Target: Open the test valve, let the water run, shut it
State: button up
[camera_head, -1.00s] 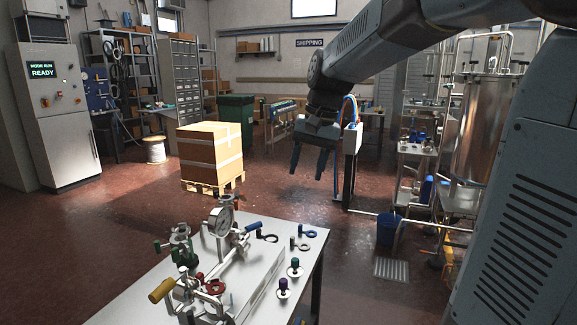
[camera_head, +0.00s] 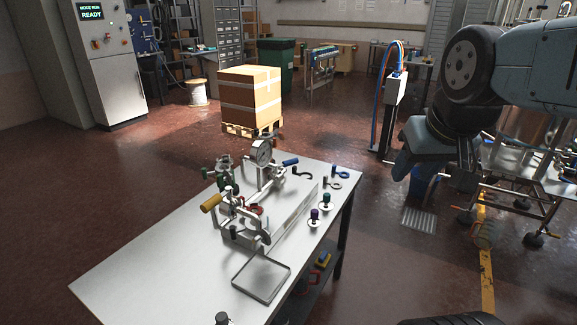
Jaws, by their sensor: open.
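A pipe rig with several valves stands on the steel-topped bench (camera_head: 130,280). It carries a round pressure gauge (camera_head: 262,152), a yellow-handled lever (camera_head: 211,202), a blue-handled lever (camera_head: 290,162), a red handwheel (camera_head: 254,209) and a green-bodied valve (camera_head: 224,179). I cannot tell which is the test valve. No running water shows.
Purple-topped (camera_head: 314,214) and green-topped (camera_head: 326,200) pieces and ring-shaped tools (camera_head: 333,183) lie right of the rig. A pallet with a carton (camera_head: 250,97) stands behind the bench. A hose post (camera_head: 391,110) and blue bucket (camera_head: 424,185) stand right. The bench's front left is clear.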

aim_at(291, 161)
jog(key=u, duration=0.1)
jog(key=k, duration=0.25)
jog(key=z, duration=0.4)
jog(key=i, duration=1.35)
jog(key=z, duration=0.05)
